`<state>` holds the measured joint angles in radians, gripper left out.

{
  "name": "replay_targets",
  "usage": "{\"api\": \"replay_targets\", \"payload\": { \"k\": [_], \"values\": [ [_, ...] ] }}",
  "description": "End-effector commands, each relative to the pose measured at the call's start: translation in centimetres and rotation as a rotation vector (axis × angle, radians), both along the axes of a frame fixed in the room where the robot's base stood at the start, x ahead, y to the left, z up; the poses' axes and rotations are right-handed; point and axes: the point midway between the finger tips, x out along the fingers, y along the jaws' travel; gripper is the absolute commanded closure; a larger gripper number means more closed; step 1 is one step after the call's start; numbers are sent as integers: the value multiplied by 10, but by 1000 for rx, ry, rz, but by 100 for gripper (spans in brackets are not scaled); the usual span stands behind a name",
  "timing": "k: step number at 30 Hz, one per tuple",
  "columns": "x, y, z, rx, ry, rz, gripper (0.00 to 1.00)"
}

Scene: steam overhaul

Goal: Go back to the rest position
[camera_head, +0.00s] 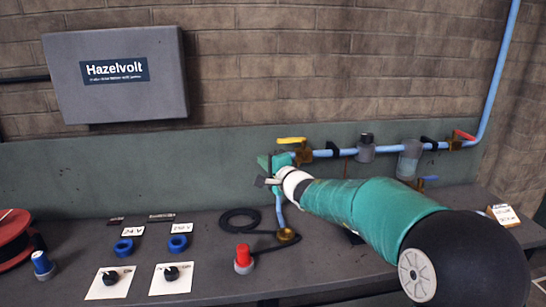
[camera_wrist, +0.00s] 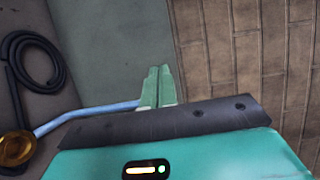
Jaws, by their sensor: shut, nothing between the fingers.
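My gripper shows in the wrist view (camera_wrist: 158,72) with its two pale green fingers together, shut and empty. In the camera_head view my teal arm reaches from the lower right toward the back of the bench, and my gripper (camera_head: 274,162) is at its far end, near the left end of the blue pipe (camera_head: 336,153). The arm hides part of the bench and of the piping. I cannot tell from these views whether the gripper touches the pipe.
A yellow-handled valve (camera_head: 291,141) is close to my gripper. A red-handled valve (camera_head: 464,135) is farther right. A coiled black hose (camera_head: 239,219), a brass fitting (camera_head: 287,235) and a red-capped plug (camera_head: 243,256) are on the bench (camera_head: 205,240). A grey Hazelvolt box (camera_head: 115,95) hangs on the wall.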

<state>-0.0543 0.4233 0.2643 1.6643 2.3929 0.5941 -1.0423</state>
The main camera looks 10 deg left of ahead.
Motion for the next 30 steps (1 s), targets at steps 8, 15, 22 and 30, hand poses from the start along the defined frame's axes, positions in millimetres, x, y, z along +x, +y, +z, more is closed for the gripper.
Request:
{"api": "replay_targets", "payload": {
  "k": [8,15,22,30],
  "values": [
    [-78,-5,32,-223,-85,166,100],
    [-176,-34,28,-533,-94,329,100],
    [-266,-89,-2,-849,-20,415,100],
    [-360,-183,-48,-1226,139,406,100]
  ]
}}
